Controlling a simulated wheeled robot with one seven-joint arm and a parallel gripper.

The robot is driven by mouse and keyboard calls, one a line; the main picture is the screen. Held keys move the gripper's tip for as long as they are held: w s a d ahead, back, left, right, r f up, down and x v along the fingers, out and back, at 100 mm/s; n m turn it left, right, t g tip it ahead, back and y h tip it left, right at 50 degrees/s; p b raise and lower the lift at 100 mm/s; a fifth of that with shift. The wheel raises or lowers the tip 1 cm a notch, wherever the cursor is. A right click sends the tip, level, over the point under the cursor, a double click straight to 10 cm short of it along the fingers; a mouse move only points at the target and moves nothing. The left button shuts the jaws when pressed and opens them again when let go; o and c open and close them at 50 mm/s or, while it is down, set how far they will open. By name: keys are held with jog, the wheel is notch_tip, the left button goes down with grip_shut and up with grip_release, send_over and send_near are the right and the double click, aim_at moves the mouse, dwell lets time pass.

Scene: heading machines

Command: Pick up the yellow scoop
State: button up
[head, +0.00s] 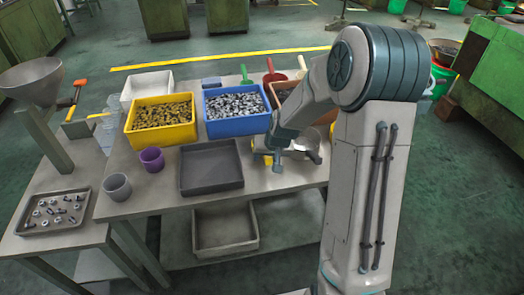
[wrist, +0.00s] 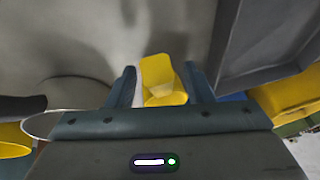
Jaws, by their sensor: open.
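The yellow scoop (wrist: 163,78) shows in the wrist view between the two fingers of my gripper (wrist: 160,68), with a gap on either side. Its near end is cut off by the gripper body. In the head view my gripper (head: 277,165) is low over the right part of the table, right of the dark grey tray. A little yellow (head: 258,148) shows beside it there, and the rest of the scoop is hidden by my arm. My gripper is open and holds nothing. I cannot tell its exact height over the table.
The dark grey tray (head: 211,168) is close on the left. Behind stand a blue bin (head: 237,108) and a yellow bin (head: 160,121) of small metal parts. A purple cup (head: 152,159) stands farther left.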

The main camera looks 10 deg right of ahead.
grip_shut()
dwell(0.3)
jog(key=shift+r, duration=0.45)
jog(key=r, duration=0.2)
jog(key=d+r, duration=0.1)
jog(key=shift+w+r, duration=0.1)
jog(key=shift+r, duration=0.3)
jog(key=d+r, duration=0.6)
jog(key=d, duration=0.4)
jog(key=shift+d+r, duration=0.15)
jog(key=shift+d, duration=0.2)
